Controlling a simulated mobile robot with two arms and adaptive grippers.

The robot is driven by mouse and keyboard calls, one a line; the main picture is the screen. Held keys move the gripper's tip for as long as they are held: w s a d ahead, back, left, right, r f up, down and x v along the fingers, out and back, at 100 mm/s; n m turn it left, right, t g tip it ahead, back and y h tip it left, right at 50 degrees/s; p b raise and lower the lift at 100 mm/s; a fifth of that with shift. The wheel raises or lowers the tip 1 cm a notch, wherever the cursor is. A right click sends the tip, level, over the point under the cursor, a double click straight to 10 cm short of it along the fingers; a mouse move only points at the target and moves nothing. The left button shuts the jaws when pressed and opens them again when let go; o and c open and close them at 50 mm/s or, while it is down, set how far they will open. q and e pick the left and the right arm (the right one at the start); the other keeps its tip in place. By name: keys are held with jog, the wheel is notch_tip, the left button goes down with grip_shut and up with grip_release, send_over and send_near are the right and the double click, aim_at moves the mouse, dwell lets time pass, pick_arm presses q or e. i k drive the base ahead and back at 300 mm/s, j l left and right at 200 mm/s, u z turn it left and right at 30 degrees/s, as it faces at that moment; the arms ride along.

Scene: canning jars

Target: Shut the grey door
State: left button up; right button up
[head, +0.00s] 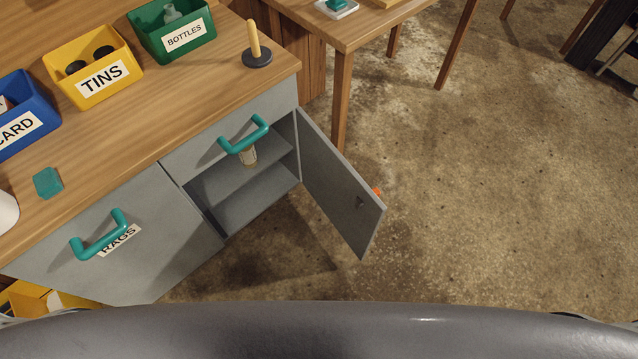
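The grey door (338,188) stands wide open, swung out from the right side of the grey cabinet under the wooden counter. It is hinged at the cabinet's right edge, and a small orange part (377,192) shows just beyond it. The open compartment has a grey shelf (262,160) with a jar (248,157) on it. A drawer with a teal handle (244,135) sits above the opening. Neither of my grippers is in view.
The counter holds a blue bin (22,125), a yellow TINS bin (92,67), a green BOTTLES bin (173,30), a peg stand (256,55) and a teal block (48,182). A RAGS front (118,240) is left of the opening. A wooden table (352,28) stands behind.

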aim_at(334, 185)
jog(key=i+l+u, duration=0.1)
jog(key=l+u, duration=0.2)
jog(key=u, duration=0.15)
jog(key=l+u, duration=0.65)
jog(key=u, duration=0.2)
jog(key=l+u, duration=0.4)
jog(key=k+l, duration=0.1)
jog(key=l, duration=0.25)
jog(key=k+l+u, duration=0.1)
jog(key=l, duration=0.3)
jog(key=k+l, duration=0.1)
jog(key=l, duration=0.25)
jog(key=k+l+u, duration=0.1)
jog(key=l, duration=0.3)
jog(key=k+l, duration=0.15)
jog(key=l, duration=0.2)
jog(key=j+u, duration=0.1)
